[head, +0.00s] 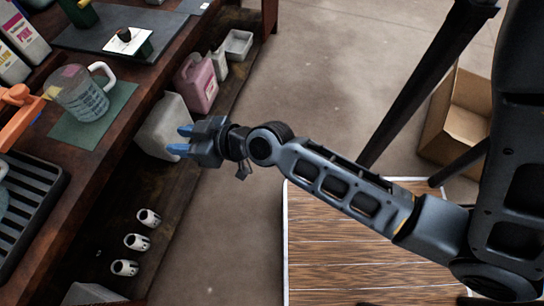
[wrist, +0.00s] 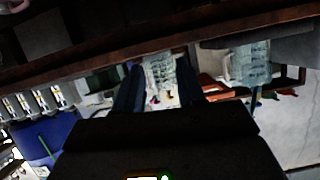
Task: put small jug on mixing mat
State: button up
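A clear, graduated jug (head: 80,95) with a pale handle stands upright on a green mat (head: 63,129) on the wooden bench. I cannot tell whether it is the small jug or whether this mat is the mixing mat. Another bluish clear thing (head: 2,198) shows at the left edge by the black rack, mostly cut off. My gripper (head: 181,140) is open and empty, past the bench's front edge and right of the green mat, apart from the jug. In the wrist view my fingers (wrist: 158,84) stand apart, with a pale patterned thing beyond them.
A black slotted rack (head: 30,205) and an orange object (head: 18,108) are on the bench at left. A dark mat (head: 105,30) lies behind. Canisters, including a pink one (head: 197,82), and white cups (head: 137,241) stand on the lower shelf. An open cardboard box (head: 455,120) is at right.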

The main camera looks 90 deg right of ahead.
jog(key=s+a+r+n+y, duration=0.1)
jog(key=s+a+r, duration=0.2)
jog(key=s, duration=0.3)
jog(key=s+a+r+n+t+y, duration=0.1)
jog(key=s+a+r, duration=0.3)
jog(key=s+r, duration=0.1)
jog(key=s+a+r+n+y, duration=0.1)
jog(key=s+a+r, duration=0.3)
jog(key=s, duration=0.4)
jog(key=shift+a+r+n+t+y, duration=0.2)
jog(key=shift+n+t+y, duration=0.1)
jog(key=shift+n, duration=0.1)
